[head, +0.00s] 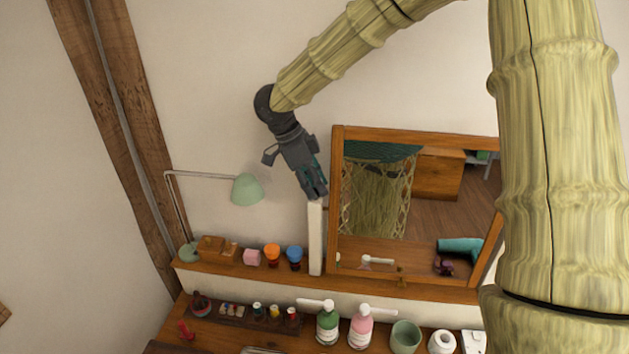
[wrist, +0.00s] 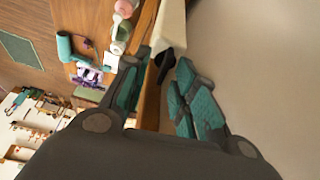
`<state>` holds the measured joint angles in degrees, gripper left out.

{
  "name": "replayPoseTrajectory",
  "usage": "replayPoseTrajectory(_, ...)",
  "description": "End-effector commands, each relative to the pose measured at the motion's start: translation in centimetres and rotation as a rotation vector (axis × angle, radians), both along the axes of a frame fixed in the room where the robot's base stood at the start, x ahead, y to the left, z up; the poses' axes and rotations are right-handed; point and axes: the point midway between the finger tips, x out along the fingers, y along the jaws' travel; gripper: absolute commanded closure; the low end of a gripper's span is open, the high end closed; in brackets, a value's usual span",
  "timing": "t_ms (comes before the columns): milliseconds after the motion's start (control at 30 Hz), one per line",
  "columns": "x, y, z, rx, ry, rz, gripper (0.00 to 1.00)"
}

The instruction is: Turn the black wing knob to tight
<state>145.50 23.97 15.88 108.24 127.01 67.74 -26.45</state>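The black wing knob (wrist: 165,62) shows in the wrist view against the white post (wrist: 171,22) beside the mirror. In the head view the knob is hidden behind my gripper (head: 316,190). My gripper is at the top of the white post (head: 316,238), by the left edge of the mirror frame (head: 334,190). In the wrist view its teal-padded fingers are apart, one on each side of the knob. A gap seems to show between the knob and the fingers, but I cannot tell whether either one touches it.
The wooden-framed mirror (head: 420,281) stands close on the right. A green lamp (head: 247,189) is at the left on the shelf, with orange (head: 272,254) and blue (head: 295,256) cups. Green (head: 327,322) and pink (head: 361,326) bottles stand below. The wall above the lamp is clear.

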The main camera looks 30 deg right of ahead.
Motion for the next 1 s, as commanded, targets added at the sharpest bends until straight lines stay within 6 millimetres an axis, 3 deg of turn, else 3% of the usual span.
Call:
replayPoseTrajectory(267, 0.11, 0.00, -0.24, -0.001, 0.001, 0.002, 0.72)
replayPoseTrajectory(433, 0.13, -0.02, -0.19, -0.001, 0.000, 0.001, 1.00)
replayPoseTrajectory(733, 0.10, -0.05, -0.25, 0.000, 0.002, -0.008, 1.00)
replayPoseTrajectory(1000, 0.17, -0.12, -0.33, 0.001, 0.002, -0.155, 1.00)
